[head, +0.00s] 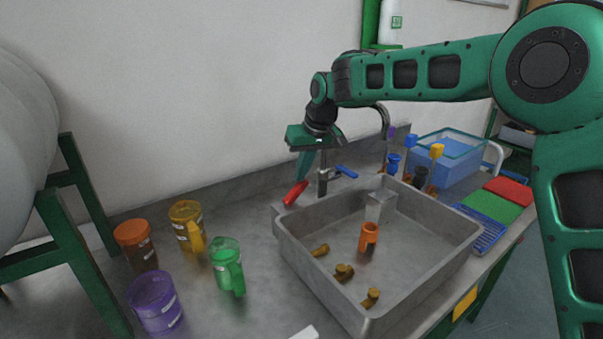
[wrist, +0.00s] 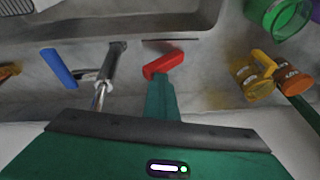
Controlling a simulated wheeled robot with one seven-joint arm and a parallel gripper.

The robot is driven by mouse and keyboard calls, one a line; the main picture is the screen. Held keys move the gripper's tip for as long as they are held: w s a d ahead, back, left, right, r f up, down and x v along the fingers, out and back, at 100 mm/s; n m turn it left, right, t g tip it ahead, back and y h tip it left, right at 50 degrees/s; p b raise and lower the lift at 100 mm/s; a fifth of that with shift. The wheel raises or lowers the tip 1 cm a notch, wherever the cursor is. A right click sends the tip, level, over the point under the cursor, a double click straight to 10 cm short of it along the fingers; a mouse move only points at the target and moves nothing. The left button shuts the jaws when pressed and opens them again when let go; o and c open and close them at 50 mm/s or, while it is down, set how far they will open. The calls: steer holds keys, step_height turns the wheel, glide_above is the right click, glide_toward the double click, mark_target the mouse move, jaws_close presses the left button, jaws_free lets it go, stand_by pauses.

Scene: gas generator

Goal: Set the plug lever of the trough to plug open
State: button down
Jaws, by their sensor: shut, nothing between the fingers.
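The grey metal trough (head: 300,262) is set in the counter. A red lever (head: 294,194) stands at its back left corner; it also shows in the wrist view (wrist: 163,65). A blue lever (head: 346,171) is beside the faucet (head: 323,182); it also shows in the wrist view (wrist: 58,68). No label shows which lever works the plug. My gripper (head: 301,178) points down just above and behind the red lever. Its fingers (wrist: 160,82) are shut and empty, with the tips at the red lever; I cannot tell whether they touch it.
Several brown pieces (head: 344,272) and an orange cup (head: 368,238) lie in the trough. Orange, yellow, green and purple mugs (head: 155,303) stand to the left. A blue bin (head: 445,160) and coloured boards (head: 490,208) are at the right. The wall is close behind.

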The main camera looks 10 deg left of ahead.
steer(key=shift+w+d+f, duration=0.1)
steer(key=shift+d+f, duration=0.05)
steer(key=shift+f, duration=0.05)
